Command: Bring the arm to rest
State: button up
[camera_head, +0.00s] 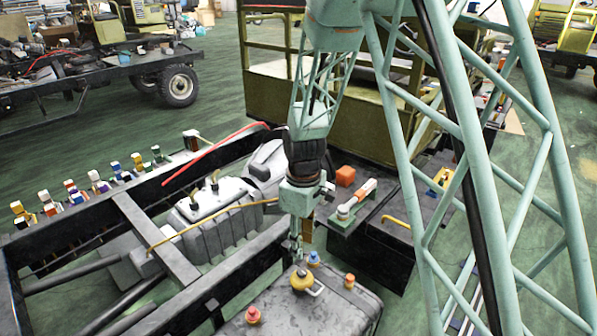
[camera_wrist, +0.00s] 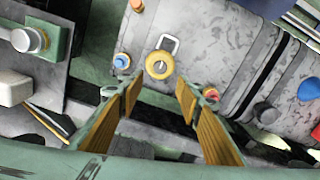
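My arm hangs down from the upper middle of the head view, and my gripper (camera_head: 298,255) points down just above the near end of a grey tank. In the wrist view the two tan-padded fingers of my gripper (camera_wrist: 160,92) stand apart with nothing between them. A yellow round cap with a metal loop (camera_wrist: 160,65) lies on the tank just beyond the fingertips. The same yellow cap (camera_head: 301,279) shows below my gripper in the head view. The fingers appear apart from the cap, but the exact gap is unclear.
The grey tank (camera_head: 345,312) also carries blue (camera_head: 313,258), orange (camera_head: 349,281) and red (camera_head: 253,315) knobs. Dark chassis rails (camera_head: 150,240) surround a grey engine block (camera_head: 208,215). A yellow-green cab (camera_head: 270,105) stands behind.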

jog(key=shift+r, duration=0.1)
jog(key=s+d+r+m+t, duration=0.1)
jog(key=s+d+r+m, duration=0.35)
jog(key=r, duration=0.75)
jog(key=s+d+r+m+t, duration=0.1)
jog(key=s+d+r, duration=0.6)
jog(key=r, duration=0.6)
jog(key=s+d+r+m, duration=0.2)
jog(key=s+r, duration=0.1)
jog(key=s, duration=0.6)
jog(key=s+d+r+m+t, duration=0.1)
jog(key=s+r, duration=0.3)
jog(key=s, duration=0.5)
jog(key=s+d+r+m+t, duration=0.1)
jog(key=s+d+r+m, duration=0.2)
jog(key=s, duration=0.5)
jog(key=shift+s+d+r+m, duration=0.2)
jog(key=shift+s+d+m, duration=0.2)
jog(key=shift+d, duration=0.15)
jog(key=shift+c, duration=0.7)
